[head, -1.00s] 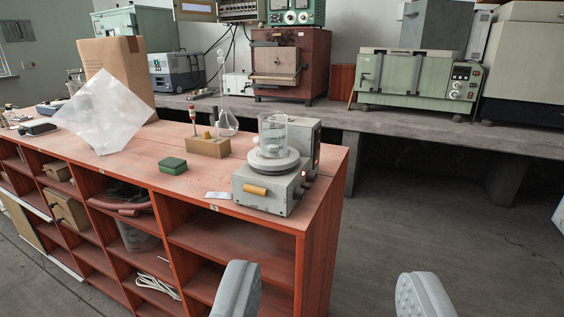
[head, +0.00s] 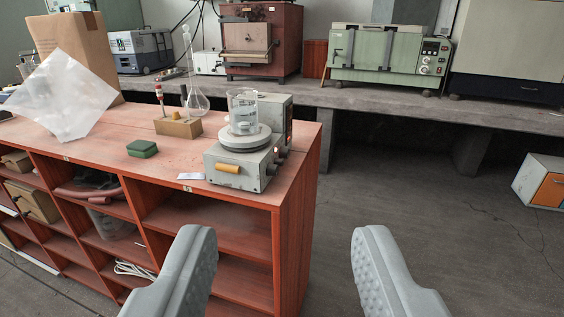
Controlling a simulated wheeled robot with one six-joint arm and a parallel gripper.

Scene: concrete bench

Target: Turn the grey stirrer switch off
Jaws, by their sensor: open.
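The grey stirrer (head: 240,172) stands on the near right end of the red wooden bench top. Its front face carries a yellow-orange bar (head: 228,168), possibly the switch; I cannot tell its setting. Small dark knobs and a red light (head: 277,149) show on its right side. A glass beaker (head: 243,108) sits on its round plate. My gripper (head: 284,240) is open and empty, its two grey fingers apart in the lower picture, below and to the right of the stirrer and not touching it.
A green box (head: 142,148), a wooden block (head: 178,127) and a glass flask (head: 197,100) stand left of the stirrer. The red shelf unit (head: 292,235) has its right edge between my fingers in the picture.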

